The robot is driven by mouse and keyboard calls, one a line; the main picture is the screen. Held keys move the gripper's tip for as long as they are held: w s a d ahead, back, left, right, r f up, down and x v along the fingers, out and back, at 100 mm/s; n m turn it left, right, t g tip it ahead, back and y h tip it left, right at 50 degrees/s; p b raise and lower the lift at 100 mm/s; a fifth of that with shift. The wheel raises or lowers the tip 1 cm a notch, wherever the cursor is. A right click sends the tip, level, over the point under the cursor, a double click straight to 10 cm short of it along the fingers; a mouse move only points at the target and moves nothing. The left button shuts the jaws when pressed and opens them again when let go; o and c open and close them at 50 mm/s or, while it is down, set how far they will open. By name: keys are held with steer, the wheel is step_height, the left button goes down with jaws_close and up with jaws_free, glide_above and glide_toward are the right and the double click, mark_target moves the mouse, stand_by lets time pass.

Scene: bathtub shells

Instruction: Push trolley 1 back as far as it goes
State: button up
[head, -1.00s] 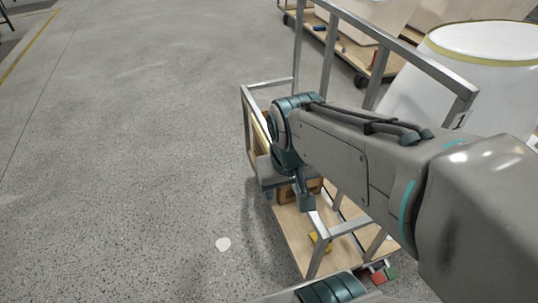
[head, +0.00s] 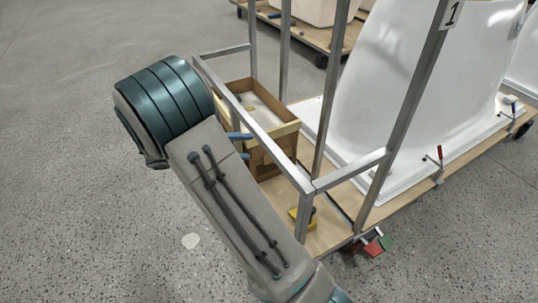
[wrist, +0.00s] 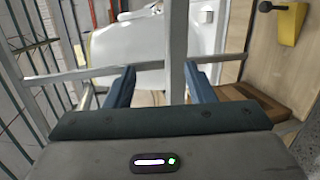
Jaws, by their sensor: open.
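Trolley 1 has a grey metal frame with a "1" plate (head: 452,13), a wooden deck (head: 335,236) and a white bathtub shell (head: 378,75). The handle-end top rail (head: 275,143) is nearest my arm. My gripper (head: 240,145) is at this rail, its blue fingertips showing beside it and the rest hidden behind my arm. In the wrist view my gripper (wrist: 160,82) is open. A grey upright post (wrist: 177,60) shows between the fingers, and a cross rail (wrist: 70,76) runs across the view. I cannot tell whether the fingers touch the frame.
A wooden box (head: 283,160) and a yellow tool (head: 301,216) stand on the deck. Another loaded trolley (head: 315,35) stands behind. The concrete floor at left is clear apart from a pale spot (head: 190,241).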

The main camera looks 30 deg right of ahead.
mark_target(270, 138)
steer(key=w+a+f+t+h+b, duration=0.2)
steer(key=w+f+h+b, duration=0.1)
steer(key=w+f, duration=0.15)
steer(key=shift+n, duration=0.3)
steer(key=d+b, duration=0.1)
steer(key=d, duration=0.3)
steer(key=d+b, duration=0.1)
steer(key=d, duration=0.4)
steer(key=d+b, duration=0.1)
steer(key=d, duration=0.3)
steer(key=shift+w+d+f, duration=0.15)
steer(key=shift+d+f, duration=0.05)
steer(key=shift+f, duration=0.05)
jaws_close()
